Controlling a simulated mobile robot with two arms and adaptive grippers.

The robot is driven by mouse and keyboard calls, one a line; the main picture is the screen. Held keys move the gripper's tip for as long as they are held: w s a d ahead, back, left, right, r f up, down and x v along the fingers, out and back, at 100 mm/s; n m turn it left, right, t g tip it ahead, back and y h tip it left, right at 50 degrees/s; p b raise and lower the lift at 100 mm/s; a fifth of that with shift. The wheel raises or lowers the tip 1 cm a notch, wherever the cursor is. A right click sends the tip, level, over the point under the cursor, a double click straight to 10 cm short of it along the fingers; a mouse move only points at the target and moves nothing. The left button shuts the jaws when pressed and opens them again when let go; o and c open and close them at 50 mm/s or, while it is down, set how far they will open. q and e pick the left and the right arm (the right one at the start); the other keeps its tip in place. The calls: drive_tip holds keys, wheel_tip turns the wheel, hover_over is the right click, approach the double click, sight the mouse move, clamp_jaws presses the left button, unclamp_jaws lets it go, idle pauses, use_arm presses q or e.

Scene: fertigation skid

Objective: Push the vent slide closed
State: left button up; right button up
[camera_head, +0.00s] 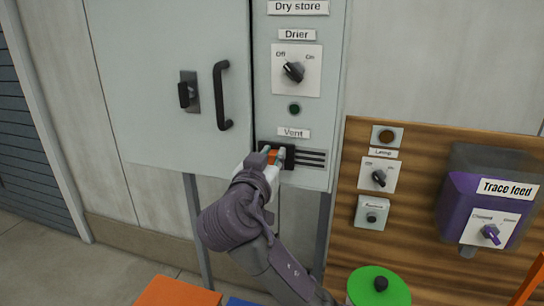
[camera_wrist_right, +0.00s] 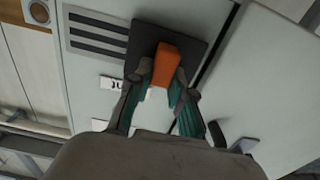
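The vent slide is a dark plate (camera_head: 288,157) with an orange tab (camera_head: 272,155), set under the "Vent" label on the dryer panel. Dark slots (camera_head: 312,159) show uncovered to the right of the plate. In the right wrist view the plate (camera_wrist_right: 188,42) and the orange tab (camera_wrist_right: 166,62) are in the upper middle, with the slots (camera_wrist_right: 97,34) to the left. My right gripper (camera_head: 273,152) is at the tab. Its teal-padded fingers (camera_wrist_right: 163,78) lie close along both sides of the tab and appear closed on it. My left gripper is out of view.
The cabinet door's dark handle (camera_head: 222,95) and latch (camera_head: 188,92) are left of the panel. The drier knob (camera_head: 293,72) is above. A wooden board (camera_head: 420,175) with switches and a purple trace feed box (camera_head: 470,208) stands right. A green lid (camera_head: 378,288) is below.

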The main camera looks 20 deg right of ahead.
sight(307, 153)
clamp_jaws()
drive_tip(key=shift+s+d+f, duration=0.15)
drive_tip(key=shift+s+d, duration=0.1)
drive_tip(key=shift+d, duration=0.1)
drive_tip(key=s+d, duration=0.1)
drive_tip(key=s+d+b, duration=0.1)
drive_tip(key=d, duration=0.1)
drive_tip(key=s+d, duration=0.1)
drive_tip(key=shift+d, duration=0.3)
drive_tip(key=shift+a, duration=0.1)
drive_tip(key=o, duration=0.5)
unclamp_jaws()
drive_tip(key=o, duration=0.4)
drive_tip(key=shift+s+d, duration=0.1)
drive_tip(key=shift+d, duration=0.15)
drive_tip(key=shift+c, duration=0.2)
drive_tip(key=shift+a, duration=0.15)
